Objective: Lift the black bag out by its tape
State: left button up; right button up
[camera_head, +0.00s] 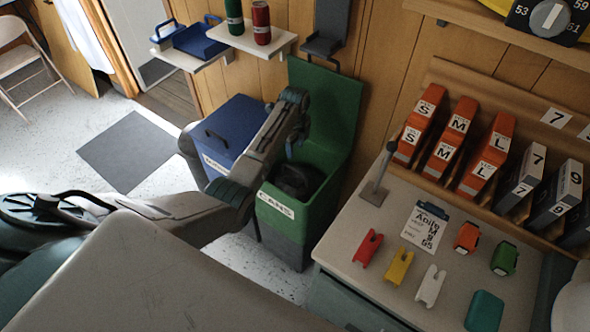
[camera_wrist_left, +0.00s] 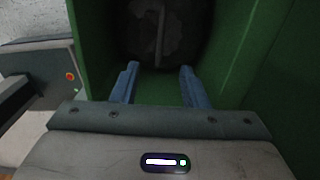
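The black bag (camera_head: 297,181) sits inside the green bin (camera_head: 318,212) labelled CANS, whose green lid stands open against the wall. In the left wrist view the bag (camera_wrist_left: 180,32) is a dark lump low in the bin, with a thin paler strip, perhaps its tape (camera_wrist_left: 161,35), running across it. My left gripper (camera_head: 297,146) reaches over the bin opening, above the bag. In the left wrist view its two blue fingers (camera_wrist_left: 159,84) are spread with nothing between them. The bag lies beyond the fingertips. My right gripper is not in view.
A blue lidded bin (camera_head: 232,125) stands left of the green bin. A workbench (camera_head: 347,237) with tape measures, coloured holders and a clipboard is close on the right. Wall shelves (camera_head: 240,38) with red and green flasks are behind. A dark mat (camera_head: 128,150) lies on the floor.

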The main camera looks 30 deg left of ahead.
pick_arm(q)
jog(key=b, duration=0.7)
send_over(295, 169)
notch_tip(295, 169, down, 7)
jog(key=shift+r, duration=0.2)
notch_tip(295, 169, down, 4)
jog(key=b, duration=0.3)
jog(key=shift+f, duration=0.2)
jog(key=shift+w+f, duration=0.1)
jog(key=shift+f, duration=0.1)
jog(key=shift+f+b, duration=0.45)
jog(key=shift+f, duration=0.3)
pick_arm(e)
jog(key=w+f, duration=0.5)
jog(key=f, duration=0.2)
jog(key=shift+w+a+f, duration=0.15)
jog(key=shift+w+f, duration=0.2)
pick_arm(q)
grip_shut()
jog(key=shift+r, duration=0.1)
